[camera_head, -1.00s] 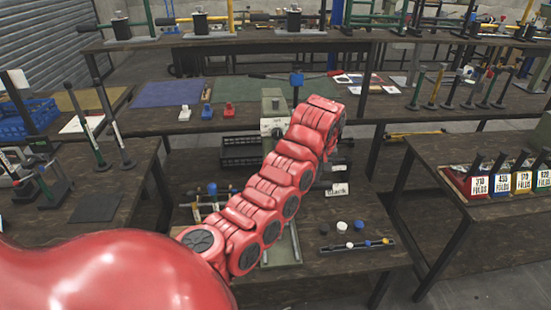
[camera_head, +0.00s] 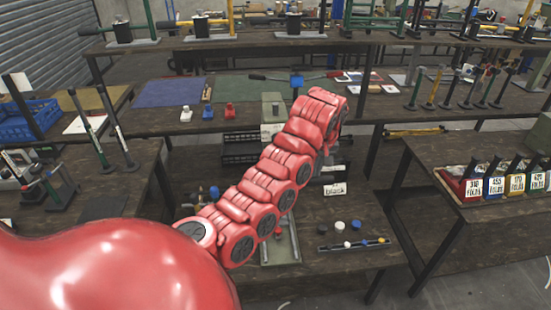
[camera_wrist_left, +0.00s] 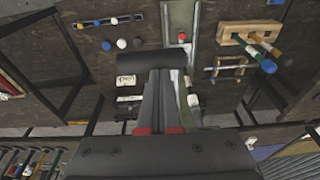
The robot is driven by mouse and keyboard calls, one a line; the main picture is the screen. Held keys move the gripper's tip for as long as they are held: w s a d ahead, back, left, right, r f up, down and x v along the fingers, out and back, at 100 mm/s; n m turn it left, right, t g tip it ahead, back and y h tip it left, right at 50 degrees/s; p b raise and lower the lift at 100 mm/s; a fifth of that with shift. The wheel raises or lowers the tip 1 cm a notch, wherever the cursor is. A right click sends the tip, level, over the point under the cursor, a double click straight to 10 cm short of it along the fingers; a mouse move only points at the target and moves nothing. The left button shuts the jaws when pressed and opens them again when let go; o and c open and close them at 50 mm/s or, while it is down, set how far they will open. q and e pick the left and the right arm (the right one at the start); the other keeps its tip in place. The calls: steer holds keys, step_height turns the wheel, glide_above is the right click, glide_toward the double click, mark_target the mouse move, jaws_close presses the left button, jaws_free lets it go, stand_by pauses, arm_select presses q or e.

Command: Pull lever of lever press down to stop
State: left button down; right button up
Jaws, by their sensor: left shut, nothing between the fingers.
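The lever press shows in the head view as a grey-green column (camera_head: 272,108) on the lower middle bench, with a pale base (camera_head: 282,250). My red left arm hides much of its middle. In the left wrist view its base plate (camera_wrist_left: 181,18) is at the top. A dark cylindrical bar (camera_wrist_left: 110,67), which looks like the lever's grip, lies across the tips of my left gripper (camera_wrist_left: 160,74). The gripper is shut and empty; I cannot tell if it touches the bar. In the head view the left gripper is mostly hidden behind the arm. My right gripper is not in view.
A "black" label card (camera_head: 335,189) and a tray with small coloured knobs (camera_head: 353,244) lie right of the press. A wooden rack with coloured handles (camera_wrist_left: 250,38) is on its other side. A bench with coloured bins (camera_head: 495,187) stands at right.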

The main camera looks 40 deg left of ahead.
arm_select(q)
step_height(320, 180, up, 6)
steer(key=p, duration=0.5)
steer(key=shift+s, duration=0.1)
steer(key=shift+d+f, duration=0.1)
steer(key=w+a+r+p, duration=0.2)
steer(key=r+p, duration=0.6)
steer(key=r, duration=0.2)
steer(key=w+a+r+p, duration=0.2)
steer(key=r+p, duration=0.6)
steer(key=r, duration=0.3)
steer(key=shift+a+r, duration=0.3)
steer(key=shift+a, duration=0.1)
steer(key=shift+w+f, duration=0.1)
steer(key=shift+w, duration=0.05)
